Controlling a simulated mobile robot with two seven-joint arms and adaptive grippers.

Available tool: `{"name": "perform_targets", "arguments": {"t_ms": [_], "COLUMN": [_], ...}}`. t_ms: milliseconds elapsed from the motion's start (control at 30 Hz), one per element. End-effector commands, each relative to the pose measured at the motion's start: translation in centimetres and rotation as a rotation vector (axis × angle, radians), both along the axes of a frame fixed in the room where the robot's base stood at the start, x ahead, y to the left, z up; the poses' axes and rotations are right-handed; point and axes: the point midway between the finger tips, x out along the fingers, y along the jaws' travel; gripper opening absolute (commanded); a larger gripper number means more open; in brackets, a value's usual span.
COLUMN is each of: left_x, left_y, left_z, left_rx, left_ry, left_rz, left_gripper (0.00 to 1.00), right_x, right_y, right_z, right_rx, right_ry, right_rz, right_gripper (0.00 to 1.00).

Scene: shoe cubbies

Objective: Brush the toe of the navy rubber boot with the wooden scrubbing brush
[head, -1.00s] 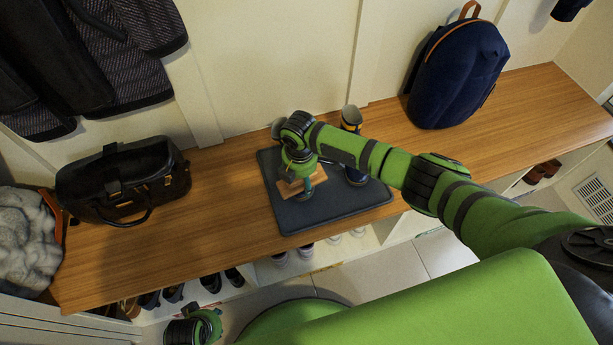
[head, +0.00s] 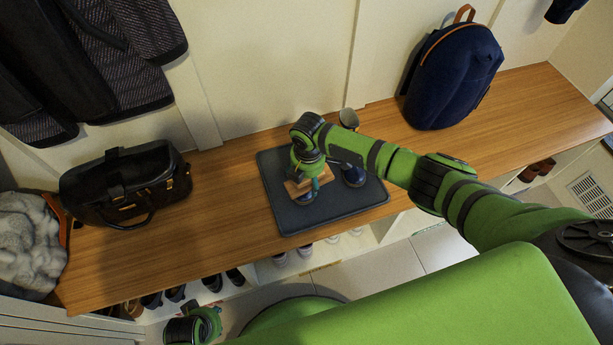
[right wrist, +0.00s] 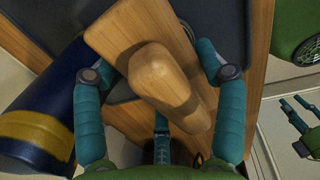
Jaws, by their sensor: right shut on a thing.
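My right gripper (head: 308,178) is shut on the wooden scrubbing brush (head: 300,187) above the dark mat. In the right wrist view the brush's block handle (right wrist: 165,85) lies between teal fingers. A navy rubber boot (head: 353,176) stands on the mat, partly behind my right arm. A navy boot with a yellow band (right wrist: 30,130) is left of the brush in the right wrist view. A dark blue rounded part shows just under the brush in the head view; contact is hidden. My left gripper (head: 205,322) is low in the head view, its fingers spread in the right wrist view (right wrist: 298,122).
The dark mat (head: 335,212) lies on the wooden bench (head: 220,200). A black bag (head: 125,185) stands left and a navy backpack (head: 452,75) right, against the wall. Shoes fill cubbies below. Bench between bag and mat is clear.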

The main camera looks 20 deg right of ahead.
Motion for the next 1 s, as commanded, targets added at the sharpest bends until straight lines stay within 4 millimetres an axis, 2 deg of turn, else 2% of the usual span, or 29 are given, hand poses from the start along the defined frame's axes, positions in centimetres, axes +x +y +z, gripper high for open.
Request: {"name": "perform_targets", "arguments": {"t_ms": [33, 600, 1000], "left_x": [0.0, 0.0, 0.0], "left_y": [0.0, 0.0, 0.0], "left_z": [1.2, 6.8, 7.0], "left_rx": [0.0, 0.0, 0.0], "left_ry": [0.0, 0.0, 0.0], "left_rz": [0.0, 0.0, 0.0], "left_gripper": [0.4, 0.4, 0.4], "right_x": [0.0, -0.4, -0.4], "right_y": [0.0, 0.1, 0.1], "right_z": [1.1, 6.4, 6.5], "right_rx": [0.001, 0.001, 0.001], "right_ry": [-0.001, -0.001, -0.001], "right_rz": [0.0, 0.001, 0.001], "right_gripper": [0.19, 0.19, 0.19]}}
